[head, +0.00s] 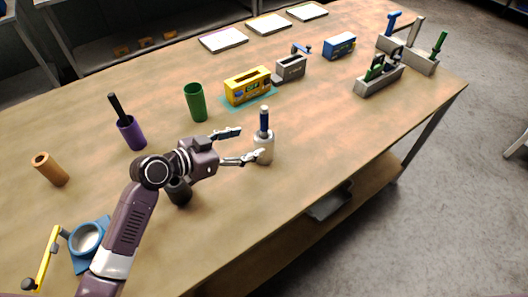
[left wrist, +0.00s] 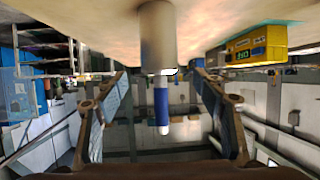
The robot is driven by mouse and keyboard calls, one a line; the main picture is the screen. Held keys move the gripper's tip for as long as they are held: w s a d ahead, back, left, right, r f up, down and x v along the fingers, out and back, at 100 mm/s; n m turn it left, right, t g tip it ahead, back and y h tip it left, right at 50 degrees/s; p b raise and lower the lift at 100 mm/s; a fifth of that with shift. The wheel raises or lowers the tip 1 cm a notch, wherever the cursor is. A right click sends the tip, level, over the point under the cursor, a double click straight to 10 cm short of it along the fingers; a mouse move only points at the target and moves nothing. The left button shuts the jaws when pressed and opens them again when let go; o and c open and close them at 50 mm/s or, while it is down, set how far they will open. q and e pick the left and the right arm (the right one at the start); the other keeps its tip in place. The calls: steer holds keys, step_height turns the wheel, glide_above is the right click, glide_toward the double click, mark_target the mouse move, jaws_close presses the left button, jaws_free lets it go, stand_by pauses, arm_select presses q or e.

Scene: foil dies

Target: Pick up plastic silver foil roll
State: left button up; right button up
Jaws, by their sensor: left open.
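The silver foil roll (head: 263,151) stands upright on the wooden table, a small pale grey cylinder. A blue-handled piece (head: 264,119) sticks up from its top. In the left wrist view, which shows the scene upside down, the roll (left wrist: 157,38) is at top centre with the blue handle (left wrist: 161,105) hanging below it. My left gripper (head: 250,144) is open and empty, with its fingers pointing at the roll. One fingertip overlaps the roll in the head view. In the wrist view the spread fingers (left wrist: 160,77) flank the roll's line. Contact cannot be told. My right gripper is not in view.
A dark cylinder (head: 179,191) stands under my left wrist. Green (head: 195,103), purple (head: 131,133) and orange (head: 50,169) rolls stand to the left. Behind are a yellow box (head: 247,87) and a grey holder (head: 290,68). Bare table lies right of the silver roll.

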mark_target(258, 139)
arm_select(q)
steer(key=shift+w+d+f, duration=0.25)
steer(key=shift+d, duration=0.05)
steer(key=shift+w+d+f+p, duration=0.1)
steer(key=shift+w+d+p, duration=0.15)
steer(key=shift+d+p, duration=0.1)
steer(key=p+x, duration=0.2)
steer(key=x, duration=0.3)
steer(key=shift+f, duration=0.1)
steer(key=shift+w+d+f, duration=0.3)
steer(key=shift+w, duration=0.05)
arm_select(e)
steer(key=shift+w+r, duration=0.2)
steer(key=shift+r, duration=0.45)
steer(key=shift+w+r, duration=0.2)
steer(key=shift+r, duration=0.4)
arm_select(q)
steer(key=shift+c, duration=0.3)
steer(key=c, duration=1.3)
steer(key=shift+r, duration=0.15)
steer(key=shift+c, duration=0.4)
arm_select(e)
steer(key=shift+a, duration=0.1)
